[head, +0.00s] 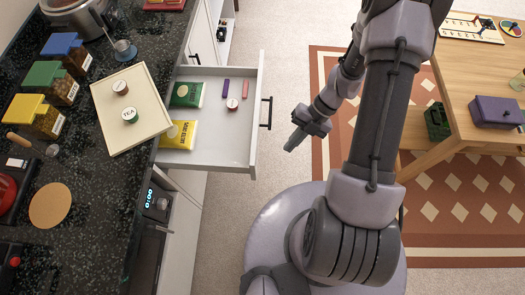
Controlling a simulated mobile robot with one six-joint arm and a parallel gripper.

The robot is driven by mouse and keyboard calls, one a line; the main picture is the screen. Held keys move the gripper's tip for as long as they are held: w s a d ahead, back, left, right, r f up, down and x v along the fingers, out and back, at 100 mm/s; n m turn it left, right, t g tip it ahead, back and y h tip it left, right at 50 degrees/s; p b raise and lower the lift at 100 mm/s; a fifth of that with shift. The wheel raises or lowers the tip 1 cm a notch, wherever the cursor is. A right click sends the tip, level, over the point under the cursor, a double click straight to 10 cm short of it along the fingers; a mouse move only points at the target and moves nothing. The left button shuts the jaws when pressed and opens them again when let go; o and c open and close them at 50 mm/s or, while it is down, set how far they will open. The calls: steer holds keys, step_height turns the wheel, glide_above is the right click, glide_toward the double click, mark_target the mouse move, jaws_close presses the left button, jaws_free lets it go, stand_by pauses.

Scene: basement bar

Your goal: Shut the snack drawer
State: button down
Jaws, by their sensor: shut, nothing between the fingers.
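The snack drawer (215,72) is a white drawer pulled well out from under the dark counter. It holds a green packet (187,95), a yellow packet (177,134), a small round tin (232,103), and small purple and pink bars. Its black handle (266,113) is on the drawer front, facing right. My gripper (291,146) is shut and empty, to the right of the handle and a little nearer the bottom of the picture, apart from it. Its fingers point down and left.
The counter (95,185) carries a cream tray (143,90) with two tins, several lidded jars and a cork mat (50,204). Another drawer (225,35) is partly open farther back. A wooden table (480,85) stands at right. Clear floor lies between drawer and rug.

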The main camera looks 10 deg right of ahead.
steer(key=a+f+b, duration=0.4)
steer(key=a+f, duration=0.3)
steer(key=a, duration=0.1)
steer(key=shift+s+a+b, duration=0.3)
steer(key=shift+a, duration=0.05)
steer(key=shift+r, duration=0.1)
